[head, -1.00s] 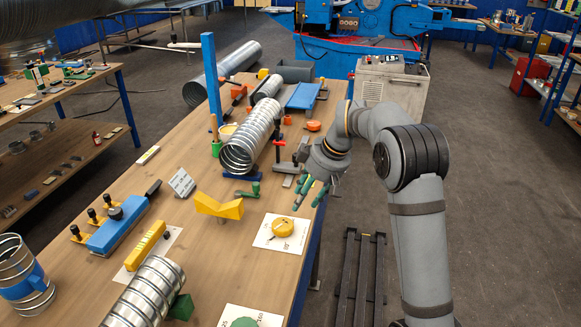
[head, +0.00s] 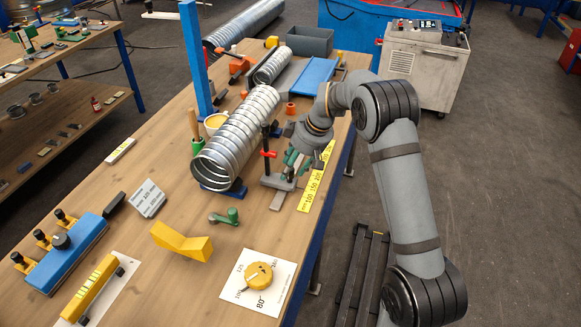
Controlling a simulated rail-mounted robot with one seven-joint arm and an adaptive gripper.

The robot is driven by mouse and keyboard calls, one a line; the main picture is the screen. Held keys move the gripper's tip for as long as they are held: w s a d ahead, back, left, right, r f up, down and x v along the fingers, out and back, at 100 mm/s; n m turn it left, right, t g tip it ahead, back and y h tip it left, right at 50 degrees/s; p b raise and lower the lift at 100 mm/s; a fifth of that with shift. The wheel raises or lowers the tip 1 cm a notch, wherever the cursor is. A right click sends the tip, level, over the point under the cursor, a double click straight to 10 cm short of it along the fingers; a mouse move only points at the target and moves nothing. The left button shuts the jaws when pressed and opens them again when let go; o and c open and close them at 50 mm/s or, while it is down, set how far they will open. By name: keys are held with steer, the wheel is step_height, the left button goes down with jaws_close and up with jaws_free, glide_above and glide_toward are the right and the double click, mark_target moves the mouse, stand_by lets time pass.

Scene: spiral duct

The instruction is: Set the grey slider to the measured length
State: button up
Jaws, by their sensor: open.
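A yellow scale (head: 316,182) with black numbers lies along the right edge of the bench. Beside it on the left is a grey block (head: 278,182) at the foot of a black upright with a red handle (head: 268,154). I cannot tell for sure whether this block is the grey slider. A ribbed metal spiral duct (head: 236,140) lies to the left of it on a blue support. My gripper (head: 295,163), with green fingers, is low by the grey block and the scale. It is open and appears empty; its fingertips partly overlap the block in the picture, so contact is unclear.
A yellow dial on a white card (head: 258,275), a yellow V-block (head: 182,241) and a small green-and-grey crank (head: 226,217) are nearer. A printed sign (head: 148,198) and a blue fixture (head: 66,254) stand left. A blue post (head: 198,60) rises behind.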

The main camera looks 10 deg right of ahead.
steer(key=shift+a+f, duration=0.15)
steer(key=shift+f, duration=0.25)
steer(key=shift+w+f, duration=0.3)
steer(key=shift+f, duration=0.15)
steer(key=shift+c, duration=1.4)
steer(key=c, duration=0.4)
steer(key=shift+a+r, duration=0.1)
steer(key=c, duration=0.3)
